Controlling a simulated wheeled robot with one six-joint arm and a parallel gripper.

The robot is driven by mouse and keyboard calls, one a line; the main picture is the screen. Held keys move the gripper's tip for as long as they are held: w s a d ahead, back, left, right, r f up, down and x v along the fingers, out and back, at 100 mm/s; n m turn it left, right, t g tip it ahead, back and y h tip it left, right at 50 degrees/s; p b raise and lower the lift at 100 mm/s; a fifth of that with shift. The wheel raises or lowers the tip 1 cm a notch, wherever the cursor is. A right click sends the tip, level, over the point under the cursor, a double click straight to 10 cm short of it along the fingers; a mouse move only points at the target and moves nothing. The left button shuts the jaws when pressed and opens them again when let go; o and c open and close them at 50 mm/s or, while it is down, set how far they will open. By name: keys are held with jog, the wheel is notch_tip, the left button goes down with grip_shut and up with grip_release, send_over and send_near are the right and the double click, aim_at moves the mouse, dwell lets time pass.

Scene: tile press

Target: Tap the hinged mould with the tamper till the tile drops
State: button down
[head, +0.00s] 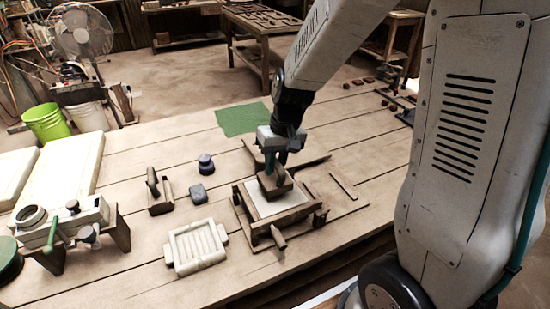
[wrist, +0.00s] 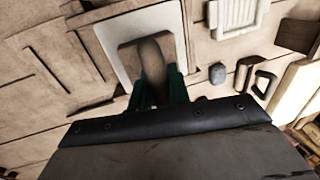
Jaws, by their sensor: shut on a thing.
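The hinged mould (head: 299,213) is a wooden frame on the plank table with a handle at its front. A pale white face (head: 262,205) shows inside its frame, and also in the wrist view (wrist: 112,50). My gripper (head: 278,163) is above the mould, shut on the tamper (head: 275,188), a brown wooden block. In the wrist view the tamper (wrist: 150,50) stands between my green fingers, over the pale face. I cannot tell whether the tamper touches that face. The tile cannot be made out for sure.
A cream slatted tray (head: 197,247) lies left of the mould. A grey block (head: 197,193), a dark blue round pot (head: 206,164) and a wooden hand tool (head: 160,195) stand further left. A green mat (head: 242,119) lies behind.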

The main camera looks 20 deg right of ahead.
aim_at(275, 179)
jog(key=x, duration=0.3)
jog(key=shift+d+f, duration=0.1)
jog(key=shift+d, duration=0.2)
jog(key=shift+a+v, duration=0.25)
jog(key=shift+v, duration=0.9)
jog(key=shift+a+v, duration=0.25)
jog(key=shift+v, duration=0.9)
